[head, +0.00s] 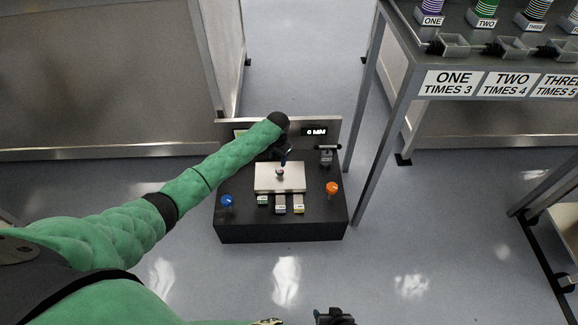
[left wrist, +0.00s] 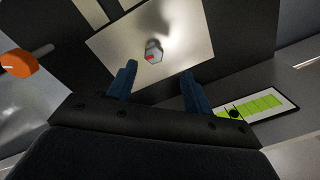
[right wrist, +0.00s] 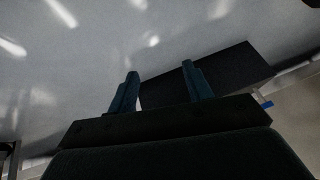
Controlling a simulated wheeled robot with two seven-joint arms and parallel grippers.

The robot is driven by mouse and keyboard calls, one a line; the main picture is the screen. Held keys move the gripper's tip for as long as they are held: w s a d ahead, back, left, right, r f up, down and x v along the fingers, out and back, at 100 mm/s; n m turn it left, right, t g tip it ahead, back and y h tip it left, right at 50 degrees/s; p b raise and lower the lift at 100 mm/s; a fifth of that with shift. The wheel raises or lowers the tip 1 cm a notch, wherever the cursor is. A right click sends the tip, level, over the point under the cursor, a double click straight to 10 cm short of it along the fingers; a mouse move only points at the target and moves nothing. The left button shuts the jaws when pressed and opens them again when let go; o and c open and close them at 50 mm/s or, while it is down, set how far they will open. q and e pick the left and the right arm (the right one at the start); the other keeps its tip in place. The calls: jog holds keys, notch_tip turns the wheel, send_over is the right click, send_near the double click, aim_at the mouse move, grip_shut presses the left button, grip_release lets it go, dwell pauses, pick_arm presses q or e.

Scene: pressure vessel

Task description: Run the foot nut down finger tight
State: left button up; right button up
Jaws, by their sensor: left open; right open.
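The foot nut (head: 280,172) is a small grey piece with a red mark, on the pale plate (head: 295,184) on top of the black bench unit (head: 245,225). In the left wrist view the nut (left wrist: 153,51) shows just beyond and between the fingertips, apart from them. My left gripper (head: 284,160) is open and empty, over the rear part of the plate; my forearm hides part of the unit behind it. My right gripper (head: 335,316) is open and empty at the bottom edge of the head view, well in front of the unit; the right wrist view shows floor and the unit's dark side.
The unit carries a blue knob (head: 226,201), an orange knob (head: 332,188), a clamp-like part with a bar (head: 326,156), several small labelled blocks in front and a display (head: 316,132) reading 0 MM. A green-barred panel (left wrist: 255,105) lies behind. A grey shelf (head: 420,55) stands right.

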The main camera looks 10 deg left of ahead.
aim_at(279, 171)
pick_arm(q)
jog(key=shift+d+f+h, duration=0.2)
jog(key=shift+f+h, duration=0.1)
jog(key=shift+f, duration=0.15)
jog(key=shift+w+f, duration=0.1)
jog(key=shift+f, duration=0.05)
notch_tip(279, 171, down, 7)
jog(key=shift+f+b, duration=0.2)
jog(key=shift+b, duration=0.45)
pick_arm(e)
jog(key=w+t, duration=0.2)
jog(key=w, duration=0.1)
jog(key=shift+w+r, duration=0.15)
jog(key=shift+r, duration=0.05)
pick_arm(q)
jog(key=c, duration=1)
